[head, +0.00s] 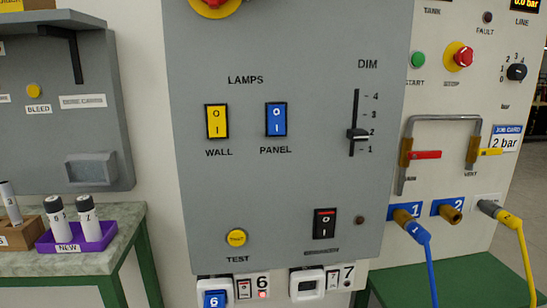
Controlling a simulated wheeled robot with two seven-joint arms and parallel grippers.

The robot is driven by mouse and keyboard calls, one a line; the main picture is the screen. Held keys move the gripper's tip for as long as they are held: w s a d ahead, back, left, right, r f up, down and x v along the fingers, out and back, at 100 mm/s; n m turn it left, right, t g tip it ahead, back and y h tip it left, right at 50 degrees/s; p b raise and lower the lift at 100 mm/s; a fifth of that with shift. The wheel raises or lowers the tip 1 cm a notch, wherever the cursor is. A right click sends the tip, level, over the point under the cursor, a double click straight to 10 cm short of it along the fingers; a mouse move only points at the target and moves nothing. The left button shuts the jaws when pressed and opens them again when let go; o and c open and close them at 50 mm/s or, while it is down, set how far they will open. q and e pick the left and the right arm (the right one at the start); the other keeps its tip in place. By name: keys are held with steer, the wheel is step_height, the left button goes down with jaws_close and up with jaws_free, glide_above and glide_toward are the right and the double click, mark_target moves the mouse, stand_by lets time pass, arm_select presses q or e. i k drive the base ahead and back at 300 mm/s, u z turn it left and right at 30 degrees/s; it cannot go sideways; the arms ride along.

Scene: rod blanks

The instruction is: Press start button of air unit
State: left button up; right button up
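The air unit is the pale panel (400,245) at the right of the head view. Its green start button (417,60) is a small round button at the panel's upper left, with a partly legible START label below it. A red mushroom stop button (463,57) on a yellow ring sits to its right. Neither of my grippers is in view, and nothing covers the start button.
A grey lamp panel (300,190) stands left of the air unit. Red (424,155) and yellow (490,152) valve handles are below the buttons. Blue (428,265) and yellow (524,260) hoses hang in front. A purple tray (95,240) stands on the left bench.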

mark_target(418, 60)
steer(key=u, duration=1.9)
steer(key=k, duration=1.3)
steer(key=z, duration=2.25)
